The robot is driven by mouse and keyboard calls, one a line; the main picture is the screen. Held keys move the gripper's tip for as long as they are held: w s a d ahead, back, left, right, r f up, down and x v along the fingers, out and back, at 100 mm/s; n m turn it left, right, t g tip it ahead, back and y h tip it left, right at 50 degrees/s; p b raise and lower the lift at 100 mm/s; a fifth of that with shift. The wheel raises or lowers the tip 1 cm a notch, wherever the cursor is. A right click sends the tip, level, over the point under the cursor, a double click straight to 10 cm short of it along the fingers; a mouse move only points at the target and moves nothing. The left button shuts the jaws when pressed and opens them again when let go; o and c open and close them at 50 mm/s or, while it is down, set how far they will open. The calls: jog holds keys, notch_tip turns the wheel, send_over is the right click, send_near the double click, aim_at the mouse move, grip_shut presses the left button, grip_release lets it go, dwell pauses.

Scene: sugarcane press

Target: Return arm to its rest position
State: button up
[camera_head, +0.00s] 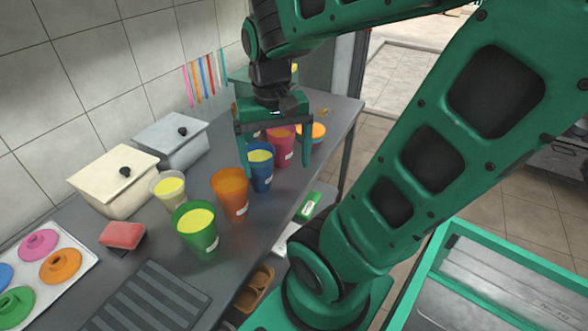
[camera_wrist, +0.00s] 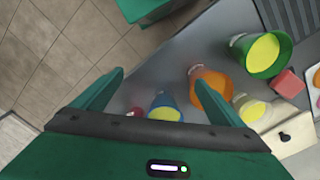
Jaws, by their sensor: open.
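My gripper (camera_head: 274,135) is green, points down and hangs over the far part of the grey counter (camera_head: 130,245). Its two fingers are spread apart. In the head view it overlaps the blue cup (camera_head: 260,166) and the pink cup (camera_head: 281,145). In the wrist view its fingers (camera_wrist: 152,92) show apart with no object held between them. The blue cup (camera_wrist: 165,107) and orange cup (camera_wrist: 208,85) lie below in that view. My green arm crosses the right half of the head view.
A green cup (camera_head: 196,227), an orange cup (camera_head: 230,193) and a clear cup (camera_head: 168,188) stand on the counter. Two lidded boxes, cream (camera_head: 112,183) and grey (camera_head: 172,142), stand by the wall. A red sponge (camera_head: 122,235) and a tray of coloured lids (camera_head: 78,262) are near left.

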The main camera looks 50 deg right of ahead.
jog(key=shift+n, duration=0.4)
jog(key=s, duration=0.1)
jog(key=s+d+f, duration=0.1)
jog(key=s, duration=0.3)
jog(key=shift+s+d+f, duration=0.1)
jog(key=shift+d+f, duration=0.05)
jog(key=shift+d, duration=0.1)
jog(key=shift+w+f, duration=0.25)
jog(key=shift+w, duration=0.35)
